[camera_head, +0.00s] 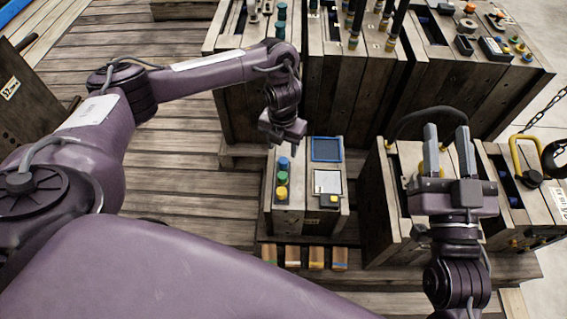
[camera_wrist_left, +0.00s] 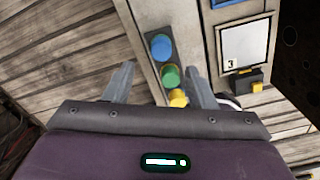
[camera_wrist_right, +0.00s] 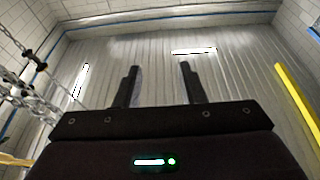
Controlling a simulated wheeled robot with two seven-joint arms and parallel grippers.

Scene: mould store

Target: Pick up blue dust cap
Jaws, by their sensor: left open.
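The blue dust cap (camera_head: 284,163) is the far one of a row of three round caps on a narrow dark strip on top of a wooden block. A green cap (camera_head: 283,178) and a yellow cap (camera_head: 281,192) sit nearer. In the left wrist view the blue cap (camera_wrist_left: 160,46) lies ahead of and between the fingers, apart from them. My left gripper (camera_head: 283,147) is open and empty, pointing down just above the blue cap's end of the row. My right gripper (camera_head: 447,140) is open and empty, its fingers pointing up, at the right.
Beside the caps are a blue-framed panel (camera_head: 326,149) and a white plate (camera_head: 327,183) marked 3. Tall wooden mould blocks (camera_head: 350,95) with pins stand close behind. Another block with a black hose (camera_head: 408,116) stands to the right. Slatted floor (camera_head: 180,180) is clear at left.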

